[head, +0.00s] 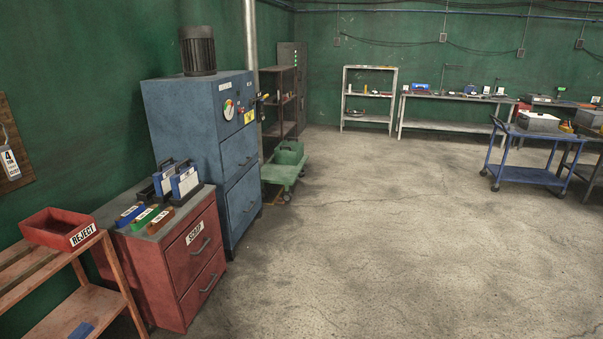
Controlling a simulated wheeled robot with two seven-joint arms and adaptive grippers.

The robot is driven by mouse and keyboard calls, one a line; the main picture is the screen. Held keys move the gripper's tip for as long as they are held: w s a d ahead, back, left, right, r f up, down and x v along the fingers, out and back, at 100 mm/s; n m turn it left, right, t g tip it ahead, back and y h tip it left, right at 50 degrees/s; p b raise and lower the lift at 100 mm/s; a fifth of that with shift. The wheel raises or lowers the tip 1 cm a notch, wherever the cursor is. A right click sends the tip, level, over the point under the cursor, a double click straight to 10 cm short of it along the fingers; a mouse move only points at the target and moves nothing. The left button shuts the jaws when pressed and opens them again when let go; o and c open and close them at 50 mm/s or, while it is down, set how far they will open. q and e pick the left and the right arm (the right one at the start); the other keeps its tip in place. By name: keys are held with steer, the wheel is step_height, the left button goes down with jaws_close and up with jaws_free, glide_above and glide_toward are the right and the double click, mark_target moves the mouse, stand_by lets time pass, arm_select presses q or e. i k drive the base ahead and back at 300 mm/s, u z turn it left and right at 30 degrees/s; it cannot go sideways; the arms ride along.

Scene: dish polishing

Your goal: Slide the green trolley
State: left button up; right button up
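The green trolley (279,174) is a low flat cart on small wheels. It stands on the floor just beyond the blue cabinet, close to the left wall, and the cabinet hides part of its near left side. A darker green box (289,153) with a handle sits on its deck. Neither of my grippers shows in the head view.
A blue machine cabinet (190,120) and a red drawer unit (187,262) line the left wall, with an orange bench (92,300) nearest. A blue cart (530,175) stands at the right. The concrete floor (370,230) between is clear.

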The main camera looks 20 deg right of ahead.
mark_target(271, 172)
steer(key=z, duration=0.55)
steer(key=i, duration=1.85)
steer(key=z, duration=0.75)
steer(key=i, duration=2)
steer(key=z, duration=0.2)
steer(key=i, duration=2)
steer(key=u, duration=0.6)
steer(key=i, duration=1.95)
steer(key=u, duration=1.55)
steer(key=i, duration=1.3)
steer(key=u, duration=0.6)
